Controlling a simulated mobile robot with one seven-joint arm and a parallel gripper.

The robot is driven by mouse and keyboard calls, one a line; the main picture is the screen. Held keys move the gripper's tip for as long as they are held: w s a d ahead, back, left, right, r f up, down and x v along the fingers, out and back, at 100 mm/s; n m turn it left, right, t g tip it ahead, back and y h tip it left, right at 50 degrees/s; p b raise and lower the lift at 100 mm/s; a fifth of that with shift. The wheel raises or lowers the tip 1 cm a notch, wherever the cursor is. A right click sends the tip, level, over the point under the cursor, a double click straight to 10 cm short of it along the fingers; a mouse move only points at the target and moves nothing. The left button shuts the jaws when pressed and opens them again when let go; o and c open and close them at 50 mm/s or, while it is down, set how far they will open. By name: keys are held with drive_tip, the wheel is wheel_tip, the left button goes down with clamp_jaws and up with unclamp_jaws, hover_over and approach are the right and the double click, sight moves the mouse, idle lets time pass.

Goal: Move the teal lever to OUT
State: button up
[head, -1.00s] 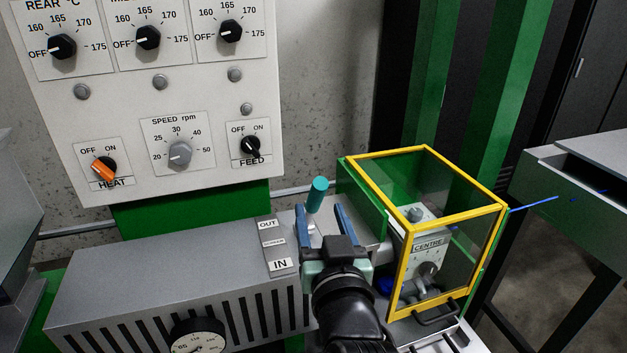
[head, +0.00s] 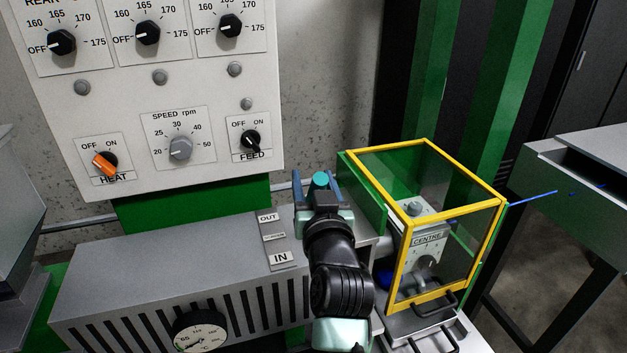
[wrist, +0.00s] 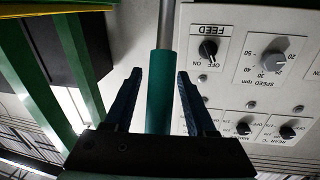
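The teal lever's knob (head: 320,180) shows just above my gripper (head: 318,187) in the head view; its shaft is hidden behind the gripper. In the wrist view the teal handle (wrist: 160,92) stands between the two blue fingers of my gripper (wrist: 161,95), with a gap visible on each side. The gripper is open around the handle. The label plate (head: 273,240) left of the lever reads OUT at its far end and IN at its near end. The lever stands beside the OUT end in the head view.
A yellow-framed clear guard (head: 425,230) over the CENTRE unit stands close on the right. The control panel (head: 205,110) with its knobs rises behind on the left. A round dial gauge (head: 200,332) is at the front. A blue cable (head: 530,199) runs right from the guard.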

clamp_jaws()
idle(1.2)
